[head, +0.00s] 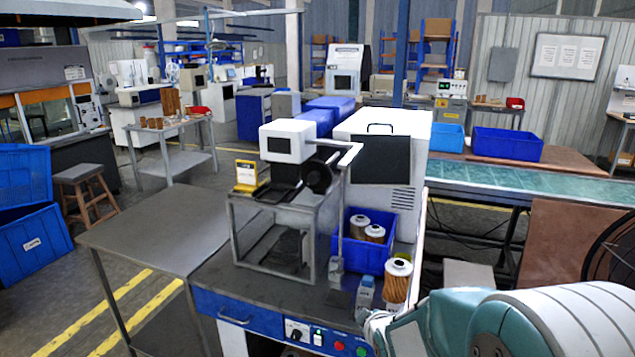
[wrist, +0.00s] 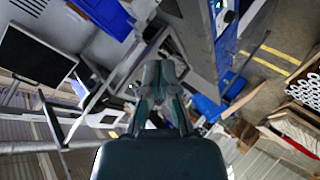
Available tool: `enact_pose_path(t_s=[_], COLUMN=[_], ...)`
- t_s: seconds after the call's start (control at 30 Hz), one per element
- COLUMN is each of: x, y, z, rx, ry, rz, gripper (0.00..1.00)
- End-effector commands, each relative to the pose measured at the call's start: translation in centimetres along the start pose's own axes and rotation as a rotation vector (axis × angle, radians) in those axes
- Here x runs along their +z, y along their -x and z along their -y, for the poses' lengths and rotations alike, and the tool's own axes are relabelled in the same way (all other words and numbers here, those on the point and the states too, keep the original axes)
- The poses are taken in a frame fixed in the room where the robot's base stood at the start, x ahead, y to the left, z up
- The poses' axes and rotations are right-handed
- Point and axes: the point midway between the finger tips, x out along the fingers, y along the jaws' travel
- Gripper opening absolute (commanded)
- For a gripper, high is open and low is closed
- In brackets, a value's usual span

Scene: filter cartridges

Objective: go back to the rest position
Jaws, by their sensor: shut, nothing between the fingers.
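My arm (head: 540,320) fills the lower right of the head view, teal and white. My gripper (wrist: 160,75) shows in the middle of the wrist view, with its two grey fingers together and nothing seen between them. In the head view the gripper's fingers are not clearly visible. A filter cartridge (head: 396,284) with orange pleats and a white cap stands upright on the bench, just beyond my arm. Two more cartridges, a rear one (head: 359,226) and a front one (head: 375,234), are in a small blue bin (head: 405,212).
The bench (head: 232,282) carries a metal frame (head: 300,215) with a white device, left of the bin. A large white machine (head: 408,125) stands behind the bin. A grey side table (head: 140,235) is at left. A conveyor (head: 540,187) runs at right.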

Motion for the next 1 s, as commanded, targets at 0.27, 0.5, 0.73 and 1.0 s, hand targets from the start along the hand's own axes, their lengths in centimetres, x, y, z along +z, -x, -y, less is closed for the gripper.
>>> enact_pose_path(t_s=[0.27, 0.5, 0.73, 1.0], x=[0.1, 1.1, 2.4, 3.8], y=[9.0, 17.1, 24.8, 30.6], z=[-2.1, -1.7, 0.5, 3.4], rx=[-0.045, -0.079, -0.108, -0.132], ry=[-0.275, -0.521, -0.755, -0.937], rz=[0.144, 0.270, 0.390, 0.495], gripper=[0.00, 0.00, 0.00, 0.00])
